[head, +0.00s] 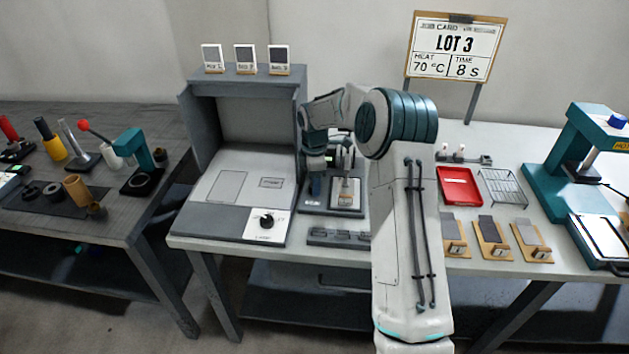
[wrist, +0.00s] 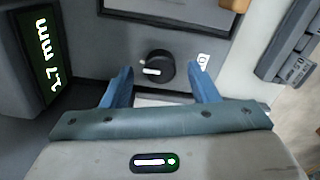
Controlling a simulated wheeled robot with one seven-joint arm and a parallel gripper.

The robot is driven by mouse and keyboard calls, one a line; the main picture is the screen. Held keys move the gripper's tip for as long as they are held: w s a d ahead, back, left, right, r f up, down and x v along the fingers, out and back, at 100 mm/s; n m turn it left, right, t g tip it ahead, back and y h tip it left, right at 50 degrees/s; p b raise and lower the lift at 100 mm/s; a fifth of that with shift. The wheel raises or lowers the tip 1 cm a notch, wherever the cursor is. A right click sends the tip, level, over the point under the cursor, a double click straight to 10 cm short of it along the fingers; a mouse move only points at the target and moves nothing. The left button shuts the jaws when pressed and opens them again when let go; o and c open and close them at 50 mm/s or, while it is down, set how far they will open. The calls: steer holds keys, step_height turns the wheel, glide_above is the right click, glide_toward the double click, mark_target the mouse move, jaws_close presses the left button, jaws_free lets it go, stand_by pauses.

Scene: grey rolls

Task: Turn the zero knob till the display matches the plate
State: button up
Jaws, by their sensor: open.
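The zero knob (wrist: 155,67) is black and round with a white pointer mark, on a grey panel in the wrist view. A small white label (wrist: 203,60) stands beside it. My gripper (wrist: 162,69) is open, its two blue fingers on either side of the knob with visible gaps. The display (wrist: 42,60) at the left is turned in this view and seems to read 2.7 mm in pale green digits. In the head view, my gripper is over the dark grey device (head: 313,207), partly hidden by my arm. I cannot read a number on the plate in either view.
A grey booth (head: 240,69) with another black knob (head: 267,220) stands left of the device. Grey blocks (head: 340,238) lie in front of it; they also show in the wrist view (wrist: 292,68). A red tray (head: 460,188) and a wire rack (head: 503,187) are to the right.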

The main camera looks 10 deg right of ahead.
steer(key=shift+f, duration=0.3)
steer(key=c, duration=1)
